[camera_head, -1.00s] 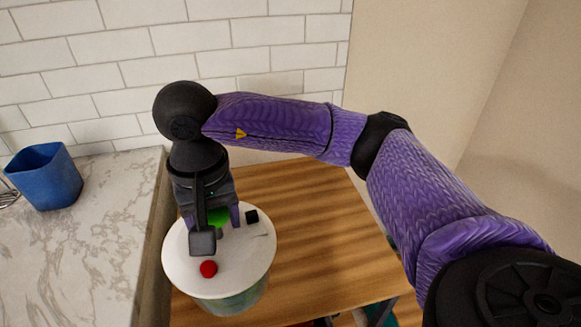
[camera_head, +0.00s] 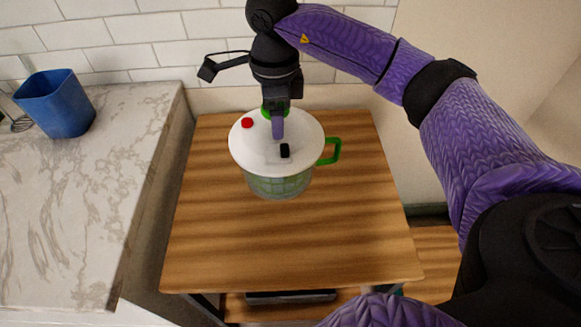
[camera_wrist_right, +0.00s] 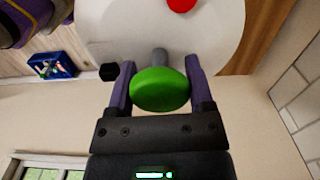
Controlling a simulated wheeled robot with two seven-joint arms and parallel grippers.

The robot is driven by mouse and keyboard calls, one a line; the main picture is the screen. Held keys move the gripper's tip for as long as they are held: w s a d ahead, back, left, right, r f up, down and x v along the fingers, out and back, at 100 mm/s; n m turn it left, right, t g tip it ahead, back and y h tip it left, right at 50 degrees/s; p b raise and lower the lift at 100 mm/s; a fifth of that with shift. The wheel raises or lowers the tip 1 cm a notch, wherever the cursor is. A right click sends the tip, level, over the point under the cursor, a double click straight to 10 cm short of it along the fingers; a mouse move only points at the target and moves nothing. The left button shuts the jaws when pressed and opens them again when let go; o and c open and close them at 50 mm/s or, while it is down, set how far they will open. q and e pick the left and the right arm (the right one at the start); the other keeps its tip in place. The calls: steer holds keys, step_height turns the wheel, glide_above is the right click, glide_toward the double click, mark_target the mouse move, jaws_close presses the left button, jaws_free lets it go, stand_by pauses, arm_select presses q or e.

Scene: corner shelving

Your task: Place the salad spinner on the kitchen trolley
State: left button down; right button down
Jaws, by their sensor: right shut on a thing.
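The salad spinner (camera_head: 278,180) has a white lid with a red button and a black piece, a clear bowl with green inside, and a green side handle. My right gripper (camera_head: 277,120) is above the lid, shut on its green knob, which shows between the fingers in the right wrist view (camera_wrist_right: 160,90). The spinner is upright over the wooden top of the kitchen trolley (camera_head: 290,245), toward its back half. I cannot tell whether its base touches the wood. My left gripper is not in view.
A marble counter (camera_head: 75,220) stands left of the trolley, with a blue cup-like container (camera_head: 58,105) at its back. A white tiled wall (camera_head: 160,55) is behind. The trolley's front part is clear. A dark item (camera_head: 290,297) shows below the top.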

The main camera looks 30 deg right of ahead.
steer(key=shift+w+d+f, duration=0.1)
steer(key=shift+d+f, duration=0.05)
steer(key=shift+f, duration=0.05)
steer(key=shift+m, duration=0.3)
step_height(320, 180, down, 10)
steer(key=shift+b, duration=1.1)
jaws_free()
step_height(320, 180, up, 11)
steer(key=p, duration=0.2)
steer(key=shift+r+p, duration=0.2)
steer(key=shift+p, duration=0.1)
steer(key=shift+r, duration=0.5)
